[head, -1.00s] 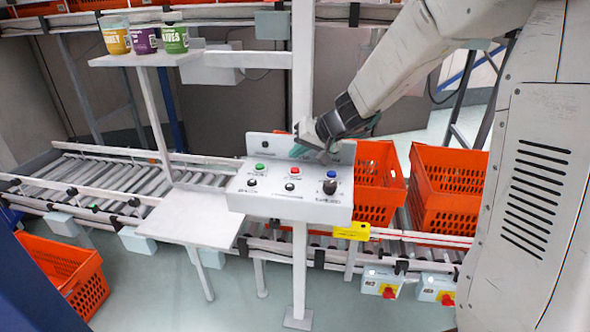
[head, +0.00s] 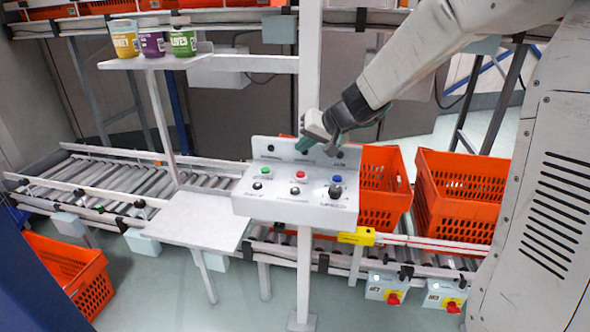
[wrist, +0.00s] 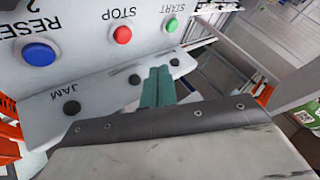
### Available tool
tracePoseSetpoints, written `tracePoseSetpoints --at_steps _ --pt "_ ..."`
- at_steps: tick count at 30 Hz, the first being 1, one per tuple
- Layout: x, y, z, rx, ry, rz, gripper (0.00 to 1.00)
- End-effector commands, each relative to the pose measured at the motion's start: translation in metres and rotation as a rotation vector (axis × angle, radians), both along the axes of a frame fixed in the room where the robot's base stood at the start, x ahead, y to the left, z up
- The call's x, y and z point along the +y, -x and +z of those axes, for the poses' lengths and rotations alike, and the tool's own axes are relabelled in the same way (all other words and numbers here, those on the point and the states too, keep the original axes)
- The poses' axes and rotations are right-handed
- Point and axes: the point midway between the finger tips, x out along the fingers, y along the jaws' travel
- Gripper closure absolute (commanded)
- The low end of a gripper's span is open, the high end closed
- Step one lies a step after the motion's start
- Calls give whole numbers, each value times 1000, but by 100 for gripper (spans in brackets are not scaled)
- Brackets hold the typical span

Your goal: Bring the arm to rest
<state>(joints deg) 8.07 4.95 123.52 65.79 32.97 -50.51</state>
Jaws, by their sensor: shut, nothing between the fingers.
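My gripper (head: 316,146) is in front of the upright back plate of the white control panel (head: 295,206) in the head view. Its green fingers are together and empty. In the wrist view the shut fingers (wrist: 158,86) point at the panel, and the panel's face fills the upper left. The panel carries a green button (head: 266,170), a red button (head: 300,175) and a blue button (head: 337,179), with black knobs below them. The fingers appear apart from the buttons. Whether they touch the panel elsewhere I cannot tell.
Orange totes (head: 458,190) stand on the roller conveyor (head: 115,185) right of and behind the panel. A white shelf (head: 155,62) at upper left holds three jars. A small table (head: 195,231) left of the panel is bare. An orange tote (head: 65,268) sits at lower left.

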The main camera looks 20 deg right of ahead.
Motion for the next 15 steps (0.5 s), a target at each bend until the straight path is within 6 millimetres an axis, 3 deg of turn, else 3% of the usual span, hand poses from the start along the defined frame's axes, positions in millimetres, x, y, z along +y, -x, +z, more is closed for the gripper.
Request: tracePoseSetpoints --at_steps 8,11,15 --pt "5 7 -3 57 -50 -17 100" --pt "14 38 -18 177 -75 15 100" --pt "25 104 -16 334 -46 82 100"
